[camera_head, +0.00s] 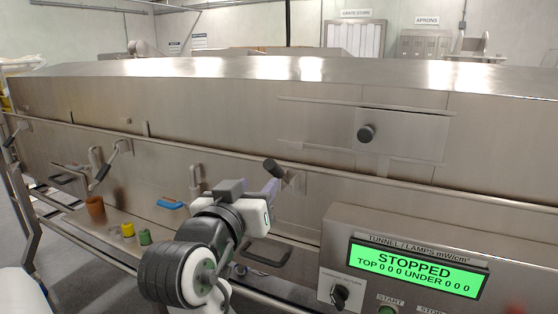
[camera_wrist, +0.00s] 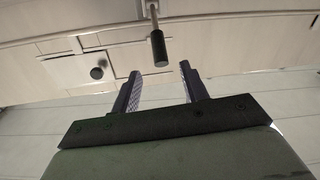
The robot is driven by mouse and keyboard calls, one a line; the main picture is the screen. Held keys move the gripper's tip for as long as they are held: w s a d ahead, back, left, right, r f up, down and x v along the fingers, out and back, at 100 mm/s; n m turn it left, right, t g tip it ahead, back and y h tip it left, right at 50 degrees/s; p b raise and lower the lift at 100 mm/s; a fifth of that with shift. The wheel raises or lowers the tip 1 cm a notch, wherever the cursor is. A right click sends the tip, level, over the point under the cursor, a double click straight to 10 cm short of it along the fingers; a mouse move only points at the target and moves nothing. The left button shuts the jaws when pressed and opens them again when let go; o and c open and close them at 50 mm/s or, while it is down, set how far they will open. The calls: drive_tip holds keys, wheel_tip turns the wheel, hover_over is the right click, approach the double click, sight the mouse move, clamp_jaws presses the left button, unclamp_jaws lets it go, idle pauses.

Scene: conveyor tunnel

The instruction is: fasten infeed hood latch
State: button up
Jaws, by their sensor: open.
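A latch with a black cylindrical grip (camera_head: 272,167) on a metal arm stands on the front of the steel tunnel hood. In the wrist view its black grip (camera_wrist: 159,48) hangs at the end of a thin rod, just beyond the gap between my fingers. My gripper (camera_head: 267,189) is open and empty, close to this latch. Both dark fingers of my gripper (camera_wrist: 159,74) show apart in the wrist view. I see no clear contact with the grip. My wrist hides part of the lower hood in the head view.
A similar black-gripped lever (camera_head: 104,171) stands farther left. A round black knob (camera_head: 366,133) sits on a sliding panel at right. The control box (camera_head: 335,225) at lower right has a green display (camera_head: 416,269) reading STOPPED. Cups (camera_head: 127,230) stand on the ledge at left.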

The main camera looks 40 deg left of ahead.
sight(275, 165)
drive_tip(key=p+x, duration=0.2)
drive_tip(key=x, duration=0.9)
drive_tip(key=shift+w+p, duration=0.1)
drive_tip(key=shift+p, duration=0.3)
clamp_jaws()
